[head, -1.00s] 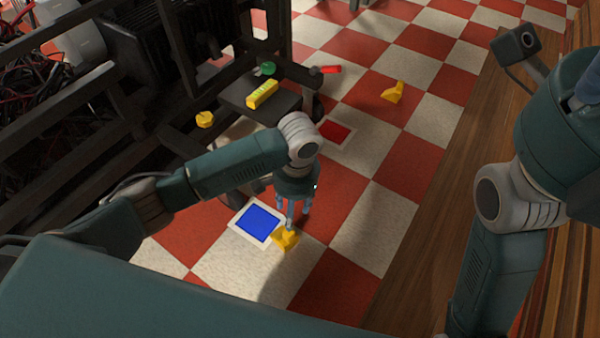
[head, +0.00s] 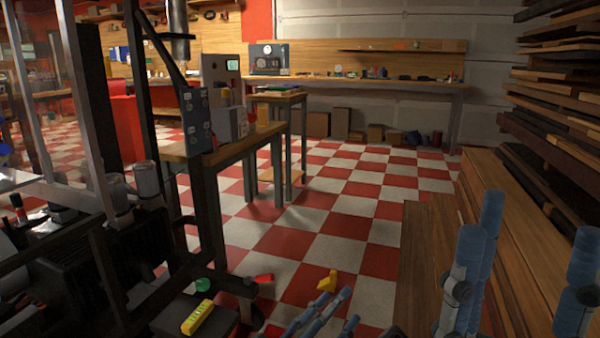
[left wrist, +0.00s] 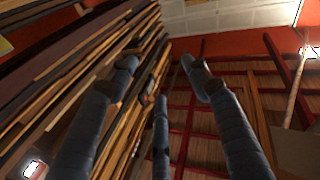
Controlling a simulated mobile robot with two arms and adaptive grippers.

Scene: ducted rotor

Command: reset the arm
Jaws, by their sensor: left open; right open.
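My left gripper (head: 318,312) shows at the bottom edge of the head view, its blue-grey fingers spread and nothing between them. In the left wrist view its fingers (left wrist: 160,75) are apart and empty, pointing toward stacked boards and a red wall. My right gripper (head: 530,225) is at the lower right of the head view, fingers pointing up, open and empty, in front of the wooden boards. Most of both arms is out of view. A yellow piece (head: 327,282) lies on the checkered floor beyond my left gripper.
A yellow bar (head: 197,318) and a green object (head: 203,285) are on a dark low platform at lower left, near a red-handled object (head: 264,278). A dark metal frame (head: 105,240) and workbench (head: 235,140) stand left. Stacked boards (head: 560,110) line the right. Checkered floor ahead is clear.

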